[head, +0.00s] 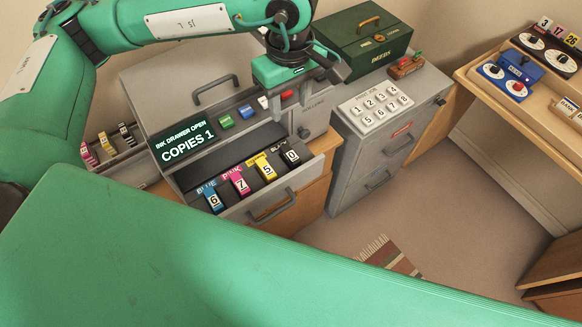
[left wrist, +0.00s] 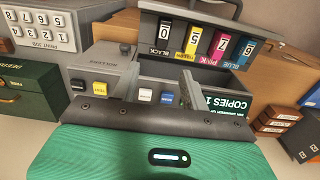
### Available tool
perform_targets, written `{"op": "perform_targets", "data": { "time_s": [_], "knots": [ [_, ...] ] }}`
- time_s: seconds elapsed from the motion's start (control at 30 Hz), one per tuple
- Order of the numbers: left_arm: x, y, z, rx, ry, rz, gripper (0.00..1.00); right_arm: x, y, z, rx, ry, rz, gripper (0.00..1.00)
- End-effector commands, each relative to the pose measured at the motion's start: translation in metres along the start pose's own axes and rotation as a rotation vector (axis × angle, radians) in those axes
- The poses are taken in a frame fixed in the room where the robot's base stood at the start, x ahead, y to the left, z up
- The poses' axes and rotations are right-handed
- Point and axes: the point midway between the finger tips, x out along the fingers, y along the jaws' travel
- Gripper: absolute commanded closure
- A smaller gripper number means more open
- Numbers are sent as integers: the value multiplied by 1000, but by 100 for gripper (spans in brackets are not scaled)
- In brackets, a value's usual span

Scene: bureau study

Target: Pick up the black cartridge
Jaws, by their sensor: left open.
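The black cartridge (head: 291,156) stands in the rightmost slot of the open ink drawer (head: 272,205), with a 0 on its white label. It also shows in the left wrist view (left wrist: 151,34), beyond the fingers. The yellow (head: 264,167), pink (head: 239,182) and blue (head: 213,199) cartridges sit in a row beside it, marked 5, 7 and 6. My left gripper (head: 291,118) is open and empty, pointing down near the printer front, a little behind and above the black cartridge. It is not touching the cartridge. My right gripper is not in view.
The printer display (head: 184,142) reads INK DRAWER OPEN, COPIES 1. Coloured buttons (head: 245,111) lie close to the left gripper. A tray of several spare cartridges (head: 107,143) is at left. A green box (head: 362,36) and a keypad cabinet (head: 375,108) stand at right.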

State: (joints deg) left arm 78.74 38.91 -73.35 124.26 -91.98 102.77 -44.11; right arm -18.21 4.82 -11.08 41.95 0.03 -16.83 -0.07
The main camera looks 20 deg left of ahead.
Motion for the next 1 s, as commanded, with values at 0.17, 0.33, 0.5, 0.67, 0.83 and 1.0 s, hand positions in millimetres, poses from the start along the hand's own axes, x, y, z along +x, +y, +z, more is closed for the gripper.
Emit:
{"op": "perform_targets", "data": {
  "time_s": [0.17, 0.33, 0.5, 0.67, 0.83, 1.0],
  "knots": [
    [14, 0, 0, -1, -1, -2, 55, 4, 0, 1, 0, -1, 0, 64],
    [44, -1, 0, -1, -2, -5, 55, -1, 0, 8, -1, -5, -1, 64],
    [75, -1, 1, -1, -1, -4, 55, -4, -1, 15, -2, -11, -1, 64],
    [89, -1, 1, -1, 0, -1, 55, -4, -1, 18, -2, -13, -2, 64],
    [102, -4, 5, 0, -2, -4, 55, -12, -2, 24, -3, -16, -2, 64],
    [128, -7, 10, -1, -2, -3, 55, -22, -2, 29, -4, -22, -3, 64]
  ]
}}
